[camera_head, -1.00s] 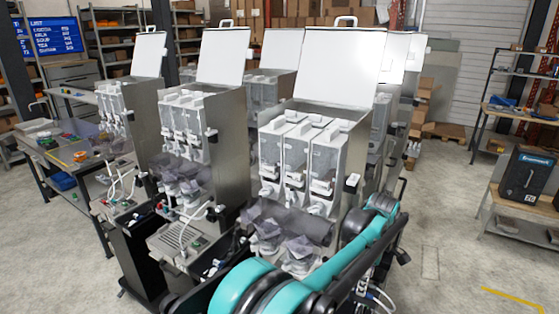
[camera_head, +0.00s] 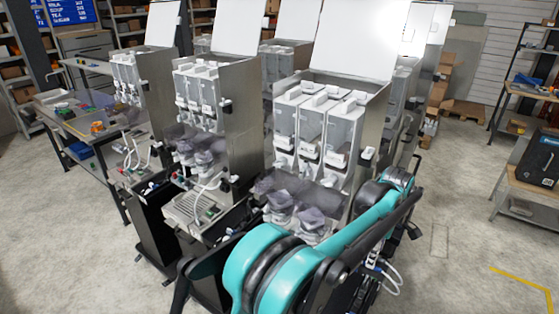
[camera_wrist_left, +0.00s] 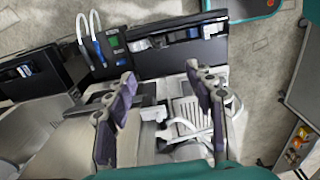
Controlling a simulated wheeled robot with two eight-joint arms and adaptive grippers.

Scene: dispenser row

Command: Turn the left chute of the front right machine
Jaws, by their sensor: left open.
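The front right machine (camera_head: 365,100) is a grey metal dispenser with three clear canisters (camera_head: 311,128) and a raised white lid. Its left chute (camera_head: 282,160) is a small white spout under the left canister. In the left wrist view, my left gripper (camera_wrist_left: 160,78) is open, with dark purple pads on both fingers and nothing held between them. A white fitting (camera_wrist_left: 153,113) and a metal side show beyond the gap; I cannot tell which chute this is. My teal arm crosses in front of the machine in the head view, where its fingertips cannot be made out. My right gripper is not visible.
Crumpled grey bags (camera_head: 280,205) hang below the front right machine's chutes. A workbench (camera_head: 75,115) stands at the far left.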

